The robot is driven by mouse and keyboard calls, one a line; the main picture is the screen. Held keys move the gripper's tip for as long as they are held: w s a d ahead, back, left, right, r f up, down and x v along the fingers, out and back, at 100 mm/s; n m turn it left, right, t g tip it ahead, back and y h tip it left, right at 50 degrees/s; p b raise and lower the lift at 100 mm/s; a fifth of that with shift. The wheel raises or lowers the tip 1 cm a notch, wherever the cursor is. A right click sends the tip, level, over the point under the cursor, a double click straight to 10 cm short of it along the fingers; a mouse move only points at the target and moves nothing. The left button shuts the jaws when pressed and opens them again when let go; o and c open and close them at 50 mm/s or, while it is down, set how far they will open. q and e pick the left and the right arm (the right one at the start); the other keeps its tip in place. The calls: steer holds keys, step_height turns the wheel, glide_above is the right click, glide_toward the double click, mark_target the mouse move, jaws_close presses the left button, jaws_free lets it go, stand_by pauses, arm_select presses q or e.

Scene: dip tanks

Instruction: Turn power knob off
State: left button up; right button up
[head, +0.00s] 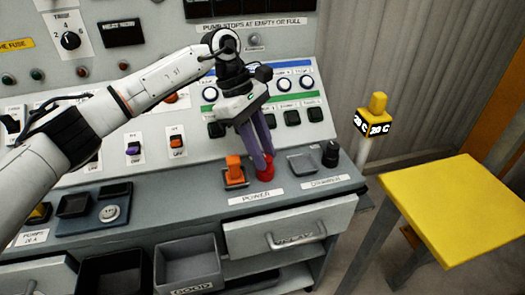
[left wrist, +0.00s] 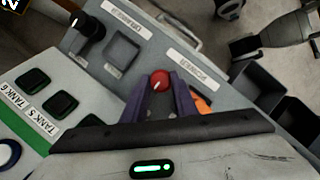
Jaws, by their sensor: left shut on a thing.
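The power knob (head: 265,173) is red and round. It stands on the console's front ledge just behind the label "POWER" (head: 256,197). My left gripper (head: 262,156) reaches down to it with long purple fingers, shut on the knob. In the left wrist view the red knob (left wrist: 159,79) shows between the fingertips (left wrist: 160,84), with a white mark on its top. The fingers hide part of its sides.
An orange rocker switch (head: 235,171) stands close left of the knob. A grey square dish (head: 302,164) and a black knob (head: 330,154) stand to the right. Open bins (head: 188,262) sit below, and a yellow-topped stand (head: 462,205) is at right.

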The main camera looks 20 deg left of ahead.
stand_by(0.5)
arm_select(q)
steer(key=o, duration=1)
steer(key=shift+o, duration=0.2)
steer(key=v, duration=1)
steer(key=shift+r, duration=0.15)
